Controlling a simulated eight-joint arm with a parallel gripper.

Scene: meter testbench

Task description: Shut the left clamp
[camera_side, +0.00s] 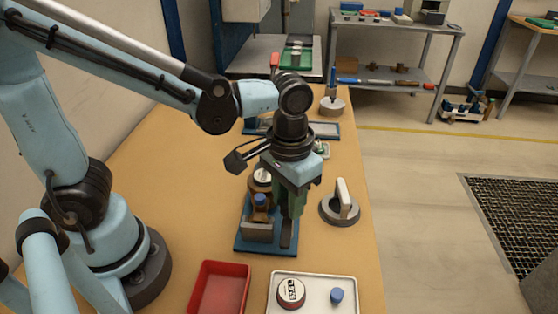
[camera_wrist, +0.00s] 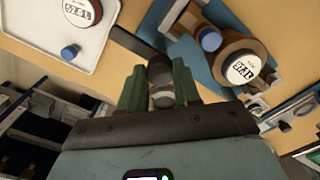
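The blue fixture (camera_side: 250,246) stands on the bench below my gripper (camera_side: 292,208). It holds a round meter (camera_side: 261,176) with a white dial, which also shows in the wrist view (camera_wrist: 242,68). A dark clamp lever (camera_side: 286,236) lies at the fixture's right side; in the wrist view the dark bar (camera_wrist: 133,41) runs to a round dark knob (camera_wrist: 160,69). My gripper's green fingers (camera_wrist: 160,88) point down and stand apart, one on each side of the knob. I cannot tell whether they touch it. My gripper hides part of the lever in the side view.
A white tray (camera_side: 313,305) with a meter (camera_side: 291,292) and a blue cap (camera_side: 337,295) lies in front. A red tray (camera_side: 219,289) is beside it. A grey disc with an upright handle (camera_side: 342,204) stands right of the fixture, near the bench edge.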

